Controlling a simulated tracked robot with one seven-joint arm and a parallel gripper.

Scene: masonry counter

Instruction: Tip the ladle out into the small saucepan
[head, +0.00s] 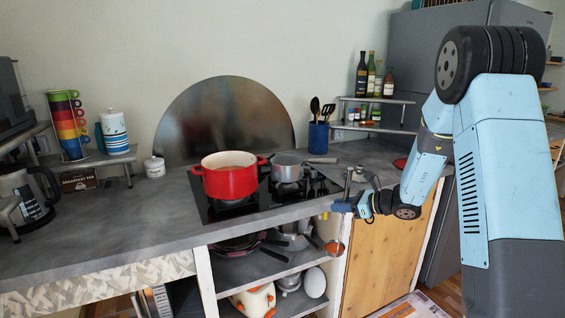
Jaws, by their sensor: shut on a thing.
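My gripper (344,206) is at the counter's front edge, to the right of and nearer than the saucepan. It is shut on the ladle, whose handle (347,181) stands up above the fingers. The ladle's bowl (334,248) hangs below, in front of the open shelves, and looks orange-brown. It is too small to tell how full it is. The ladle is apart from the saucepan.
A large red pot (230,182) with brownish contents stands left of the saucepan on the hob (262,200). A blue utensil holder (318,136) stands behind.

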